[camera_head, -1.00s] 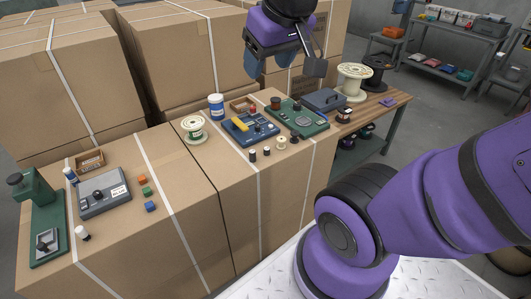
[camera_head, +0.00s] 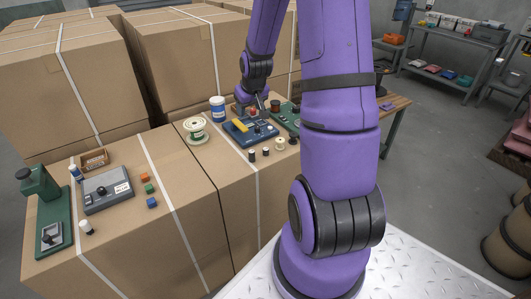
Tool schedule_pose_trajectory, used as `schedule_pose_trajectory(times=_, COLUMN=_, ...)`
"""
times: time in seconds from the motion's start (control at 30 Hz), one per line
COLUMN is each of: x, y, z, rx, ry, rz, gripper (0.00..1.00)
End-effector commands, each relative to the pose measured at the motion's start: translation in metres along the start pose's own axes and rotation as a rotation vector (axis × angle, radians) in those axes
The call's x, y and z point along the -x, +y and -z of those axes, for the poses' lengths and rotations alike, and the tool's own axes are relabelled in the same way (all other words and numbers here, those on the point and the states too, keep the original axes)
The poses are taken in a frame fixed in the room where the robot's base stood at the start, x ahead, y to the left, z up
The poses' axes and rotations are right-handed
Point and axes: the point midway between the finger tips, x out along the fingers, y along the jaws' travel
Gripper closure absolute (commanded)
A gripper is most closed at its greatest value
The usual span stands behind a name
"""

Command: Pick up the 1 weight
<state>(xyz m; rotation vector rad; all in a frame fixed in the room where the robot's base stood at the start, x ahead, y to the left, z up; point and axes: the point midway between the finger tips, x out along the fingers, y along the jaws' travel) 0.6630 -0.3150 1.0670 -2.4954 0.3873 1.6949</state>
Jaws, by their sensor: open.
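My gripper (camera_head: 259,106) is at the end of my purple arm, pointing down over the back of the blue device (camera_head: 237,136) with a yellow block on it. It is open, and I see nothing between its fingers. I cannot read which piece is the 1 weight. My arm hides part of the right end of the boxes.
A blue-and-white canister (camera_head: 217,108) and a cream spool with green winding (camera_head: 195,130) stand left of the blue device. A green board (camera_head: 284,117) is close on its right. A grey device (camera_head: 107,190) and small colored cubes (camera_head: 151,202) lie on the nearer carton.

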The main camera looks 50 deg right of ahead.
Motion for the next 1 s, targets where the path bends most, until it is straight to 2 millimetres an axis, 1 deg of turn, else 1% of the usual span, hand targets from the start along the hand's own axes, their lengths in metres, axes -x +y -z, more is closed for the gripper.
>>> schedule_pose_trajectory(times=0.03, x=-0.022, y=0.012, z=-0.006, rx=-0.02, ry=-0.009, rz=0.003, gripper=0.41)
schedule_pose_trajectory(times=0.2, x=-0.082, y=0.046, z=-0.026, rx=-0.071, ry=-0.01, rz=0.007, gripper=0.41)
schedule_pose_trajectory(times=0.3, x=-0.111, y=0.06, z=-0.039, rx=-0.098, ry=-0.007, rz=0.009, gripper=0.41)
schedule_pose_trajectory(times=0.4, x=-0.132, y=0.071, z=-0.05, rx=-0.119, ry=-0.002, rz=0.01, gripper=0.41)
schedule_pose_trajectory(times=0.5, x=-0.145, y=0.077, z=-0.057, rx=-0.133, ry=0.0, rz=0.011, gripper=0.41)
schedule_pose_trajectory(times=0.6, x=-0.153, y=0.08, z=-0.061, rx=-0.139, ry=0.002, rz=0.011, gripper=0.41)
schedule_pose_trajectory(times=0.73, x=-0.167, y=0.08, z=-0.061, rx=-0.14, ry=0.003, rz=0.012, gripper=0.41)
schedule_pose_trajectory(times=0.9, x=-0.191, y=0.079, z=-0.061, rx=-0.139, ry=0.002, rz=0.012, gripper=0.41)
schedule_pose_trajectory(times=1.0, x=-0.201, y=0.079, z=-0.06, rx=-0.139, ry=0.002, rz=0.012, gripper=0.41)
